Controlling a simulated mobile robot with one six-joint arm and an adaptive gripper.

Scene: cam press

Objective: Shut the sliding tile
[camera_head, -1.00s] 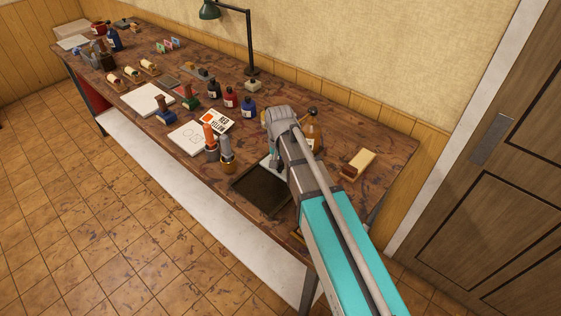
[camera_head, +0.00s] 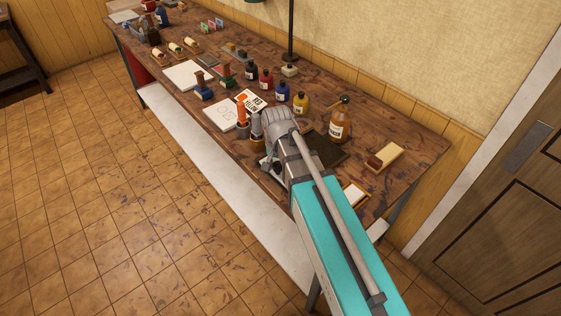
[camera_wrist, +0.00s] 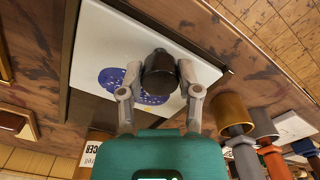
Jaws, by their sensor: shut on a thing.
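In the wrist view, a white sliding tile (camera_wrist: 105,40) with a blue printed emblem carries a dark round knob (camera_wrist: 160,84). My gripper (camera_wrist: 160,68) has its two fingers on either side of this knob and is shut on it. The tile lies flat at the bench surface, with a dark edge along its right end. In the head view, a dark opening (camera_head: 327,152) shows behind and to the right of my gripper (camera_head: 268,163). My arm hides most of the tile and part of the opening there.
Stamps with upright handles, including an orange one (camera_head: 241,112), stand close left of my gripper; a brass-based one (camera_wrist: 234,112) is near in the wrist view. An amber bottle (camera_head: 339,124) stands behind the opening. A wooden block (camera_head: 383,157) lies to the right.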

